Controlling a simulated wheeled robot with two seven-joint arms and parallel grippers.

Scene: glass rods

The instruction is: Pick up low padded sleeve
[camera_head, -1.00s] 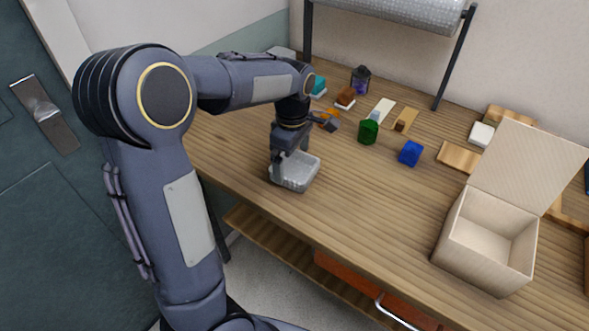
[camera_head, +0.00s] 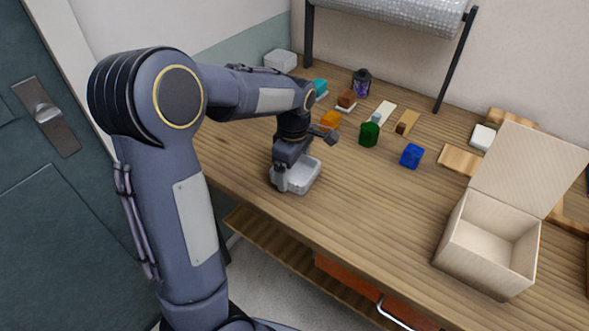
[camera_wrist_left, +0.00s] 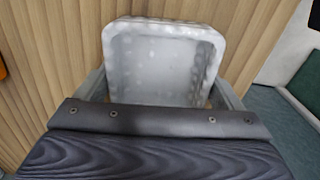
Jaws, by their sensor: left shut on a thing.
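The low padded sleeve (camera_head: 308,176) is a pale grey, open-topped, shallow box with a bubbly padded wall. It is near the left front edge of the wooden table. It also fills the upper middle of the left wrist view (camera_wrist_left: 160,62), with its open top and inside showing. My left gripper (camera_head: 285,178) points down at the sleeve and is shut on it, with a finger on each side in the wrist view (camera_wrist_left: 160,92). I cannot tell whether the sleeve touches the table. My right gripper is not in view.
An open cardboard box (camera_head: 454,257) stands at the front right. A green block (camera_head: 369,134), a blue block (camera_head: 411,155), an orange item (camera_head: 330,120) and a dark lantern (camera_head: 362,84) stand further back. The table's middle front is clear.

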